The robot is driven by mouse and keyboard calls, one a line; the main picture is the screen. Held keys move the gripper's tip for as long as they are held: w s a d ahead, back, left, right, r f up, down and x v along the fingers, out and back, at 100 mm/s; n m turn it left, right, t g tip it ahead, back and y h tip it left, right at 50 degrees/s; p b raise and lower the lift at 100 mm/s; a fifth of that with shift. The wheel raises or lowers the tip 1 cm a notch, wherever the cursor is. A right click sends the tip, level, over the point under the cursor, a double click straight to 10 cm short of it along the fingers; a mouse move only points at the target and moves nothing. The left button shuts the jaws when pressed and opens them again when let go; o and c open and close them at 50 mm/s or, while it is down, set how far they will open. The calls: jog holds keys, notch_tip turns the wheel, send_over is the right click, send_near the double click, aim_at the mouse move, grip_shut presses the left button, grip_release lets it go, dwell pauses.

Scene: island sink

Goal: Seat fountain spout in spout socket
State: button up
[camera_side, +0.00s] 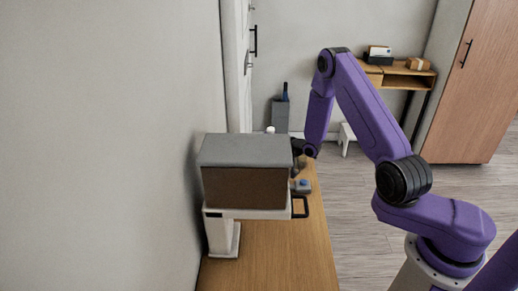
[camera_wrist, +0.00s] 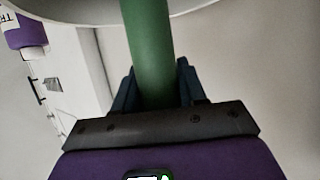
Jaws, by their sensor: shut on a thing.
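In the wrist view a plain green tube (camera_wrist: 150,40), which I take to be the fountain spout, stands between the two dark blue fingers of my gripper (camera_wrist: 157,82). My gripper is shut on it. The tube runs up out of the top of the picture, so its far end is hidden. In the side view my gripper (camera_side: 303,149) is small and dark, at the back right corner of a box-shaped unit. I cannot make out the green tube there. I cannot identify the spout socket in either view.
The unit (camera_side: 246,186) has a grey top, brown front and white base. It stands on a wooden counter (camera_side: 275,250) along the left wall. A small grey part with a blue top (camera_side: 303,186) is at its right. A pale curved rim (camera_wrist: 85,18) crosses the wrist view's top.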

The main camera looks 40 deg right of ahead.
jog(key=o, duration=1.1)
jog(key=shift+r, duration=0.1)
jog(key=shift+r, duration=3.45)
